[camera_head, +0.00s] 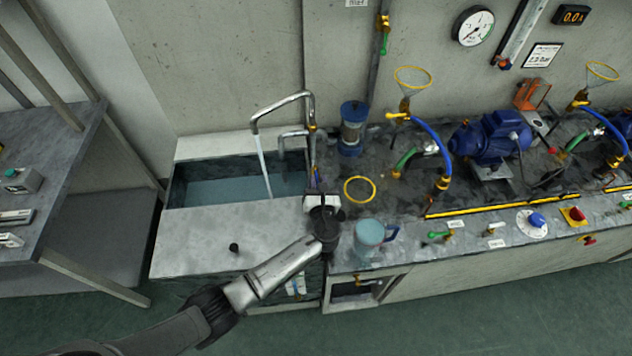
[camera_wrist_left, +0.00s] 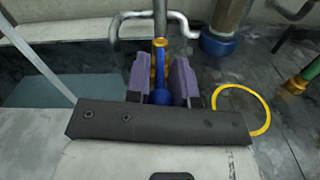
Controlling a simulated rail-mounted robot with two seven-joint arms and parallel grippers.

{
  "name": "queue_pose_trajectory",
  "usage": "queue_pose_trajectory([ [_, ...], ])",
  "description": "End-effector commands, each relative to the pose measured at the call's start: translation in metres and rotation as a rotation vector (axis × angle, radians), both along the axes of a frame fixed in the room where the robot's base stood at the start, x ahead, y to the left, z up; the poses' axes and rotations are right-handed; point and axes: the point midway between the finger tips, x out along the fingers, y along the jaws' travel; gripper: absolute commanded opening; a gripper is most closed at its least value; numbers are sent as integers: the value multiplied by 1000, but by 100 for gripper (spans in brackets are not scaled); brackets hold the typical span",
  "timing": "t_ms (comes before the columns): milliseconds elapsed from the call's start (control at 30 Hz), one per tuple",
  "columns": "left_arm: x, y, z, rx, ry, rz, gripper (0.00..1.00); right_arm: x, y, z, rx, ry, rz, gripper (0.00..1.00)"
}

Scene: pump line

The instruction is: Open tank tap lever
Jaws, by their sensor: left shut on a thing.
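The tank tap has a bent metal spout (camera_head: 282,103) over the sunken tank (camera_head: 222,190), and a stream of water (camera_head: 264,165) falls from it. In the left wrist view the brass tap body (camera_wrist_left: 160,52) carries a blue lever (camera_wrist_left: 161,97). My left gripper (camera_head: 315,182) is at the tank's right edge, below the spout. In the wrist view its purple-padded fingers (camera_wrist_left: 161,82) are on both sides of the blue lever, shut on it. The lever is mostly hidden in the head view. My right gripper is not in view.
A yellow ring (camera_head: 359,190) lies on the bench right of the gripper. A blue-based cylinder (camera_head: 352,130) stands behind it. A clear jug (camera_head: 370,240) stands at the front edge. Blue pumps (camera_head: 490,138) and hoses fill the right. The slab (camera_head: 215,240) before the tank is mostly clear.

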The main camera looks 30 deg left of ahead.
Motion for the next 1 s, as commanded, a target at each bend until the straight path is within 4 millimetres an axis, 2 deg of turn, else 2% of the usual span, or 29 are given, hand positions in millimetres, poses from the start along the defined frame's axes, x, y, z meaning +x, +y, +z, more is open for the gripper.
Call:
queue_pose_trajectory([
  [467,0,0,-3,-2,6,12,0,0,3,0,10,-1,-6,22],
  [500,0,0,-3,-2,6,12,23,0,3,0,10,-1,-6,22],
  [633,0,0,-2,-1,5,12,36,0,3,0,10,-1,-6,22],
  [1000,-6,-5,-1,0,4,11,36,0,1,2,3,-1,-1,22],
])
